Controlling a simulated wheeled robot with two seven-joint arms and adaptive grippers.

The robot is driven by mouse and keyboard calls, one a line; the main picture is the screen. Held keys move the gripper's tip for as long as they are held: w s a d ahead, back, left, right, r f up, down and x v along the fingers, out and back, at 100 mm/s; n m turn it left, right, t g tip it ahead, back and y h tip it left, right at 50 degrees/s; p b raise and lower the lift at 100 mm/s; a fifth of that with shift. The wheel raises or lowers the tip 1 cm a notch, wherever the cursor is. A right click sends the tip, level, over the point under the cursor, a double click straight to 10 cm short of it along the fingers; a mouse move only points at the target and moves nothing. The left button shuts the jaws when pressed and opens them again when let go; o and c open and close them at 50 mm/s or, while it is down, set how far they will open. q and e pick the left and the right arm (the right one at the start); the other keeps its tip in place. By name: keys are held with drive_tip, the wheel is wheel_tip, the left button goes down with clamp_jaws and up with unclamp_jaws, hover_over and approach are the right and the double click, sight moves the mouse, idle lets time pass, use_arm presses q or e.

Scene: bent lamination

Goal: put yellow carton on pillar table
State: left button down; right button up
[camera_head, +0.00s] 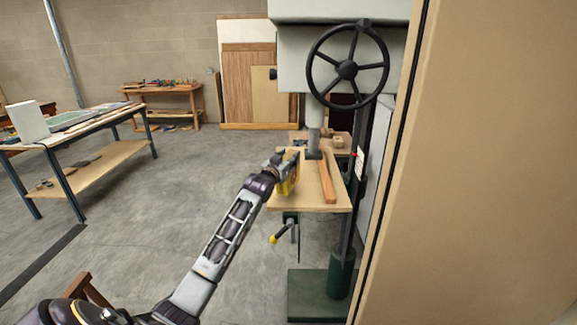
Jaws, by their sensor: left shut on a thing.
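My left gripper (284,163) is shut on the yellow carton (288,183), which shows as a small yellow patch mostly hidden by the gripper. The carton is at the left part of the pillar table (310,197), a light wooden board below the drill press. I cannot tell whether the carton touches the board or hangs just above it. My right gripper is not in view.
A wooden strip (327,182) lies on the right of the board. The press's black handwheel (347,69) hangs above it. A large tan panel (490,170) fills the right side. A workbench (70,137) stands at left. Floor between is open.

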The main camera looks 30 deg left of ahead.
use_arm(q)
drive_tip(key=shift+f, duration=1.4)
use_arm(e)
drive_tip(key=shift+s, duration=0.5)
use_arm(q)
drive_tip(key=c, duration=0.9)
unclamp_jaws()
drive_tip(key=shift+o, duration=0.2)
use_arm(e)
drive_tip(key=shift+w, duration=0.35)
use_arm(q)
drive_tip(key=shift+r, duration=0.1)
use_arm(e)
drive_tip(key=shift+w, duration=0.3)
